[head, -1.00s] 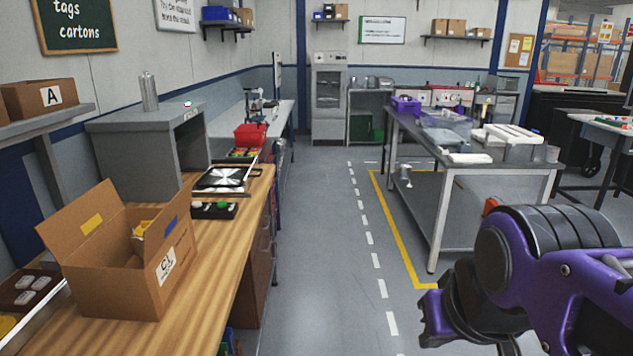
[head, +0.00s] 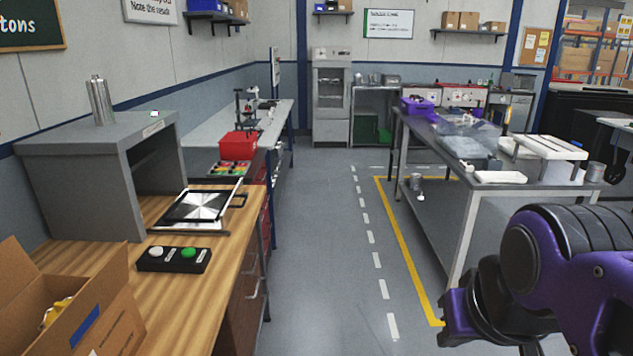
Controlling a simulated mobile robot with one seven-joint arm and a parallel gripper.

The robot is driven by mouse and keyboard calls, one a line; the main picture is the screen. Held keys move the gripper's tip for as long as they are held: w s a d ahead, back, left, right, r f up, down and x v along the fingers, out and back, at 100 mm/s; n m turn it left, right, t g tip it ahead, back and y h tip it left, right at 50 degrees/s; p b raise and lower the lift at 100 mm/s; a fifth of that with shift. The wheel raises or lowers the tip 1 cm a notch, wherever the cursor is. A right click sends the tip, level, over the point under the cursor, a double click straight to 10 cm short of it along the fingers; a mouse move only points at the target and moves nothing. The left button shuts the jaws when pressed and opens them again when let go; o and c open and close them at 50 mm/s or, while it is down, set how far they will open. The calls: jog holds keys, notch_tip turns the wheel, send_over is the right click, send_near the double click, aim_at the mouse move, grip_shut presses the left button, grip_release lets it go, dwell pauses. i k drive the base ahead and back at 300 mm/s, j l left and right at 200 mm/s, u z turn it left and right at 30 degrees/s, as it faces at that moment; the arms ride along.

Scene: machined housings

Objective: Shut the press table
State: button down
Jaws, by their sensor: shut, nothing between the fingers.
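The press is a grey box-shaped housing (head: 75,185) on the wooden bench at the left, with its open side facing right. The press table (head: 200,207), a flat plate with a black-and-white pattern and a black rim, sticks out of that opening over the bench.
An open carton (head: 95,315) stands on the bench at the near left. A metal cylinder (head: 100,101) stands on the press. A red bin (head: 238,146) is on the bench beyond. A steel table (head: 455,190) stands at the right. The floor aisle (head: 330,260) between is clear.

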aim_at(195, 210)
jog(key=i, duration=1.15)
jog(key=i+l+u, duration=0.1)
jog(key=i+u, duration=0.2)
jog(key=i, duration=0.2)
jog(key=i+l+u, duration=0.3)
jog(key=i, duration=0.2)
jog(key=j, duration=0.1)
